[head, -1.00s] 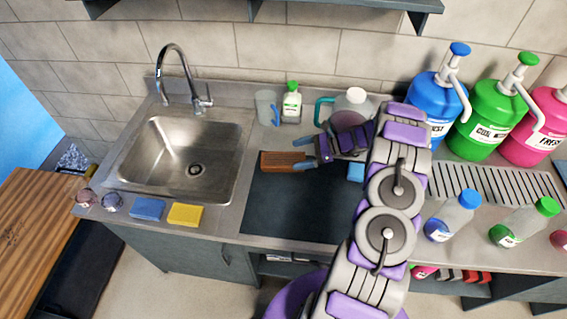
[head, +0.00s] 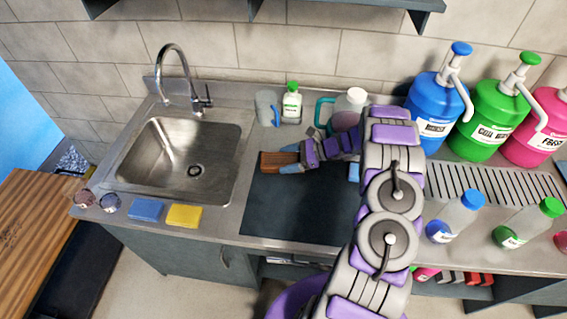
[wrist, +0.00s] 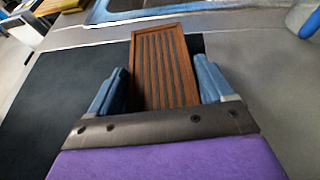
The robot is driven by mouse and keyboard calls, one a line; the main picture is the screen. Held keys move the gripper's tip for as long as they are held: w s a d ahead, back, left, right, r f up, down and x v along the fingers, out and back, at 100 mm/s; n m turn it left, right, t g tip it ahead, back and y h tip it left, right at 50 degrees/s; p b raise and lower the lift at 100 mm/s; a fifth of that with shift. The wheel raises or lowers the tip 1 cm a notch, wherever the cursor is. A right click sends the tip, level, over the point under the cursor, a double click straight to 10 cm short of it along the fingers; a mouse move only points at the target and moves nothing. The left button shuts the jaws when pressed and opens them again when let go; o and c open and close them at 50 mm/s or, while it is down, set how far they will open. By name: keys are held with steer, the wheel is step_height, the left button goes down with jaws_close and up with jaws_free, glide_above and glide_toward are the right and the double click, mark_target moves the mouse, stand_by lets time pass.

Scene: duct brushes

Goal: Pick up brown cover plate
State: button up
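The brown cover plate (head: 273,161) is a flat rectangular piece at the back left of the dark mat, near the sink. In the wrist view its grooved top (wrist: 160,65) points away from me, between my two blue fingers. My gripper (head: 290,164) is low over the plate's right end in the head view. In the wrist view my gripper (wrist: 161,85) is open, with one finger beside each long edge of the plate. The gaps are narrow, and I cannot tell whether either finger touches. The plate's near end is hidden behind the gripper's body.
The dark mat (head: 290,215) is clear in front of the plate. The sink (head: 185,160) is to the left, with blue (head: 146,209) and yellow (head: 184,216) sponges before it. A clear cup (head: 267,107), a green-capped bottle (head: 291,103) and a jug (head: 349,110) stand behind.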

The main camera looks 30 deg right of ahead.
steer(key=c, duration=0.7)
steer(key=shift+o, duration=0.2)
steer(key=shift+r, duration=0.1)
